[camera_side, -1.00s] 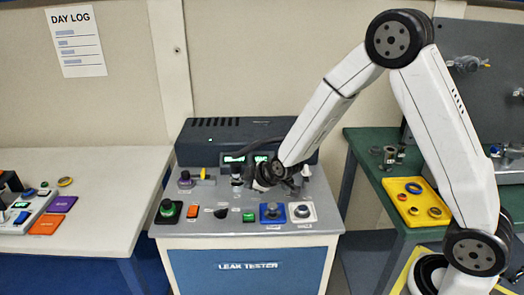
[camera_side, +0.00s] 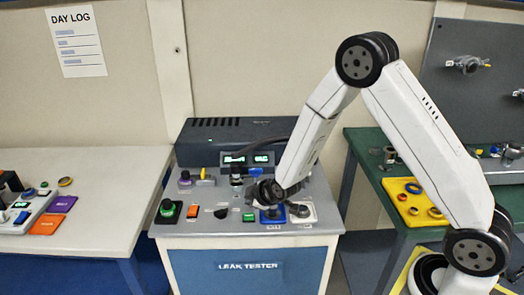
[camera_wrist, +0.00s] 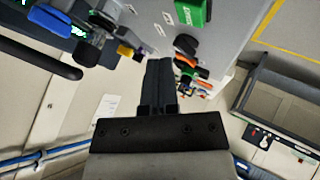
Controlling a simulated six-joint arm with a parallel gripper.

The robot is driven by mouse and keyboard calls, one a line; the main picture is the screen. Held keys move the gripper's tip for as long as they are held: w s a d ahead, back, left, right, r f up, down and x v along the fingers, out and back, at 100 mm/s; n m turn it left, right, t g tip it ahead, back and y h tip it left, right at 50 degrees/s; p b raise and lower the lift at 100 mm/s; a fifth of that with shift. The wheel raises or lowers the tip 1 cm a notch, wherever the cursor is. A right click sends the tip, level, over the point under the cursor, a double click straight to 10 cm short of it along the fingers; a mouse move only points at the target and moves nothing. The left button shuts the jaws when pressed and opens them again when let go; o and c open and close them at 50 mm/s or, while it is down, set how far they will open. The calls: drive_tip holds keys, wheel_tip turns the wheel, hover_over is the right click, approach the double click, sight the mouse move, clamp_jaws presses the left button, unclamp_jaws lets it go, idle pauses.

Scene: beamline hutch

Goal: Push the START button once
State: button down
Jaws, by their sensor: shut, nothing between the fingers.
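The green button (camera_side: 249,216) is a small block on the front part of the leak tester's sloped top in the side view. In the wrist view it shows as a green block (camera_wrist: 192,10) with white lettering, cut by the top edge; I cannot read the lettering surely. My gripper (camera_side: 263,193) is above the panel, behind and slightly right of the green button in the side view, apart from it as far as I can tell. In the wrist view my fingers (camera_wrist: 160,66) are together and empty, with the green block beyond them to the upper right.
Close by are a black knob (camera_side: 221,213), an orange switch (camera_side: 192,212), a green knob on a black base (camera_side: 167,208), a blue-plate control (camera_side: 271,217) and a white-plate control (camera_side: 305,216). Lit displays (camera_side: 260,158) stand behind. A green bench (camera_side: 362,142) is at right.

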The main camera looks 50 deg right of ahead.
sight(246, 213)
drive_tip(key=shift+f, duration=1.35)
drive_tip(key=shift+f, duration=0.85)
idle(2.1)
drive_tip(key=shift+r, duration=0.8)
drive_tip(key=shift+r, duration=0.1)
idle(0.4)
drive_tip(key=shift+r, duration=2.4)
